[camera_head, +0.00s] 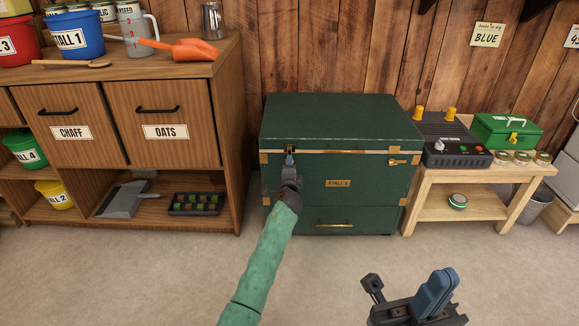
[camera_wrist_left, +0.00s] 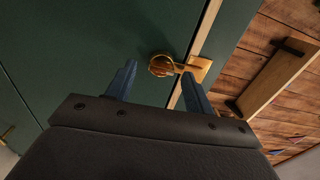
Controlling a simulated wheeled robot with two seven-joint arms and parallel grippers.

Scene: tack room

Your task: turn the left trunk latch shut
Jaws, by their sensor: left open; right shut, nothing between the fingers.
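The dark green trunk (camera_head: 340,125) with brass trim stands against the back wall. My left gripper (camera_head: 289,160) is at the upper left of its front and largely hides the left latch in the head view. In the left wrist view the brass left latch (camera_wrist_left: 163,66) shows beyond and between the blue fingertips of my open left gripper (camera_wrist_left: 158,82). I cannot tell whether the fingers touch it. The right latch (camera_head: 397,161) is on the trunk's front at the right, its lever lying sideways. My right gripper (camera_head: 437,287) is shut and empty, low above the floor.
A wooden cabinet (camera_head: 225,110) stands close on the left of the trunk. A low wooden bench (camera_head: 430,190) with a dark device (camera_head: 455,140) and a green box (camera_head: 506,130) stands on the right. The floor in front is clear.

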